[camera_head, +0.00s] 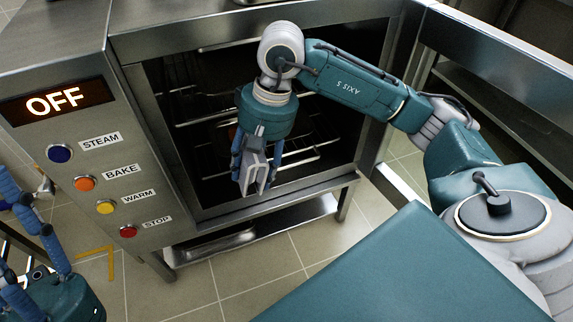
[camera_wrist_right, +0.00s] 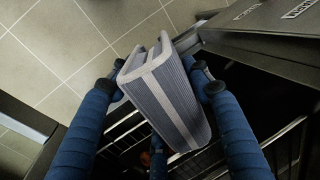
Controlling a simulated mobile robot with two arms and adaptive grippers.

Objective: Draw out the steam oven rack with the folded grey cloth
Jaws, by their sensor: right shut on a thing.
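The folded grey cloth (camera_head: 254,172), grey with pale bands, sits between the blue fingers of my right gripper (camera_head: 257,178) in front of the open steam oven (camera_head: 157,130). The wrist view shows the cloth (camera_wrist_right: 170,95) pinched between both fingers (camera_wrist_right: 160,80). Wire racks are inside the dark oven; a rack (camera_head: 300,157) shows behind the gripper, and wires (camera_wrist_right: 285,150) show below the cloth in the wrist view. I cannot tell whether the cloth touches a rack. My left gripper (camera_head: 8,215) is at the left edge, its fingertips partly cut off.
The oven's control panel (camera_head: 110,205) with an OFF display (camera_head: 55,102) and coloured buttons stands left of the opening. The oven door (camera_head: 500,45) stands open at the right. A low shelf (camera_head: 265,222) lies below the oven. The tiled floor (camera_head: 220,285) in front is clear.

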